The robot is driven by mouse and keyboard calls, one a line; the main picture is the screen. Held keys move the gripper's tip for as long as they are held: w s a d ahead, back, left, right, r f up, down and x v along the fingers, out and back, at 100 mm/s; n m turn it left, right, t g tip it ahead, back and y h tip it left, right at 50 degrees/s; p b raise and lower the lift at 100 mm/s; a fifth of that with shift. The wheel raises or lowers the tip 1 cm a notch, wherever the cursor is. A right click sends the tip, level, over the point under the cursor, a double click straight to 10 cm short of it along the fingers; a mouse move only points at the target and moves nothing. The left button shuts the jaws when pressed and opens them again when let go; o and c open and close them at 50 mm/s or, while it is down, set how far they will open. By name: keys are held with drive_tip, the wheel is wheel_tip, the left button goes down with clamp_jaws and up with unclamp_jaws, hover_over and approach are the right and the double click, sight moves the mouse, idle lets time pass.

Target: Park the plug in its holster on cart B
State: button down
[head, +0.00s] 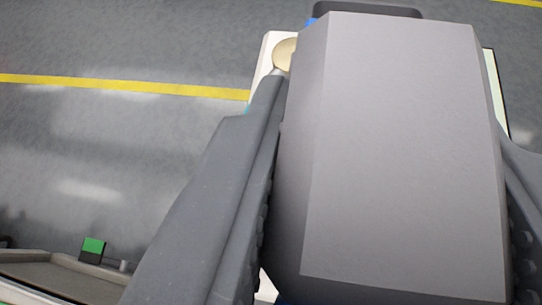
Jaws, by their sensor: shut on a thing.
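My gripper (390,115) is shut on a large grey block-shaped body, which I take to be the plug (400,200). One finger presses on its left side and the other on its right. The plug fills the middle and right of the head view and hides most of what lies beyond it. A dark rounded part with a blue edge (370,8) shows past its far end; I cannot tell whether it belongs to the plug or to a holster. No holster or cart B can be clearly made out.
A pale panel (262,60) with a round beige disc (284,54) shows behind the plug. At the lower left is the edge of a grey tray or cart (60,272) with a green-topped block (93,246). Grey floor with a yellow line (120,85) lies open at the left.

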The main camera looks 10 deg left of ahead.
drive_tip(key=shift+w+a+f, duration=0.15)
drive_tip(key=shift+w+a, duration=0.2)
drive_tip(key=shift+a, duration=0.3)
drive_tip(key=shift+w+a+f, duration=0.1)
drive_tip(key=shift+w+a, duration=0.2)
drive_tip(key=shift+a, duration=0.35)
drive_tip(key=shift+d, duration=0.1)
